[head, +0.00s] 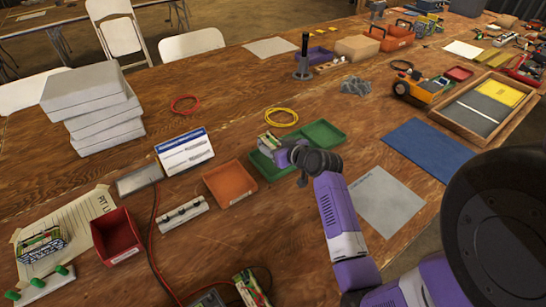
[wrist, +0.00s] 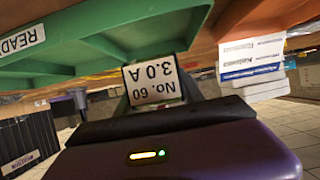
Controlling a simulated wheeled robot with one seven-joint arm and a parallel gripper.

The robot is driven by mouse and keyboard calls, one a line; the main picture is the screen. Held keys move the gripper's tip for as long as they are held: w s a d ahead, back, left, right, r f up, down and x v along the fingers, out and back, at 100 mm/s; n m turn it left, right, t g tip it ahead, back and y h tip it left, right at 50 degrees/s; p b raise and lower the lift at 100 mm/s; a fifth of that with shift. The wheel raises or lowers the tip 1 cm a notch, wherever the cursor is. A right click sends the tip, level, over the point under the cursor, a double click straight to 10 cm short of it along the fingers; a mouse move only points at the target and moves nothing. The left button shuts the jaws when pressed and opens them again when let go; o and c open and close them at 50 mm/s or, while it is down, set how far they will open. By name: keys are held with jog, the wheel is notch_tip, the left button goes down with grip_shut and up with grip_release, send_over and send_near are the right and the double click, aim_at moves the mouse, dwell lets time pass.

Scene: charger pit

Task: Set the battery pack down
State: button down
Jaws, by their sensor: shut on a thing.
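My gripper (head: 286,152) is shut on a battery pack (head: 270,144) over the green tray (head: 323,135). The tray has two compartments, and the pack is at the left one. In the wrist view the pack (wrist: 155,82) shows a white label reading "No. 60 3.0 A", upside down. The green tray (wrist: 130,35) with a "READY" label fills the upper part of that view, very close to the pack. I cannot tell whether the pack touches the tray floor. The fingertips are mostly hidden.
An orange tray (head: 230,184) and a red bin (head: 116,238) stand to the left. Other packs are at the far left (head: 40,244) and front (head: 252,288). A yellow cable coil (head: 281,117) lies behind the green tray. A grey sheet (head: 386,202) lies flat to the right.

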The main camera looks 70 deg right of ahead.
jog(key=shift+f, duration=2.2)
jog(key=shift+f+b, duration=0.15)
jog(key=shift+b, duration=0.25)
jog(key=c, duration=0.7)
grip_release()
jog(key=shift+f, duration=0.1)
jog(key=shift+r, duration=0.25)
jog(key=v, duration=1.1)
jog(key=shift+s+f, duration=0.1)
jog(key=shift+f, duration=0.05)
jog(key=shift+s+a+r, duration=0.2)
jog(key=shift+s, duration=0.15)
